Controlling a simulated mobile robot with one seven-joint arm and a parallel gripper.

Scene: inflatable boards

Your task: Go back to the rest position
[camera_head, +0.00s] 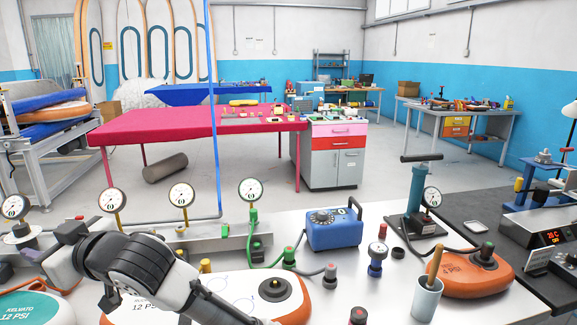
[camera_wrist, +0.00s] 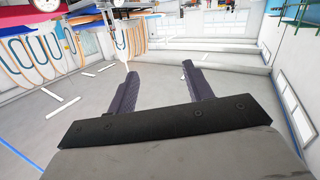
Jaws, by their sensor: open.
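My gripper (camera_wrist: 156,84) shows in the wrist view with its two dark fingers spread apart and nothing between them. In the head view my arm (camera_head: 140,268) reaches across the lower left of the workbench (camera_head: 340,285), over a white and orange board marked 12 PSI (camera_head: 290,309). The gripper end is not clearly visible in the head view.
A blue pump box (camera_head: 335,230), a hand pump (camera_head: 417,195), an orange 4 PSI board (camera_head: 475,275) and a cup with a wooden handle (camera_head: 427,298) stand on the bench. Several gauges (camera_head: 182,195) line its back edge. A red table (camera_head: 150,125) stands beyond.

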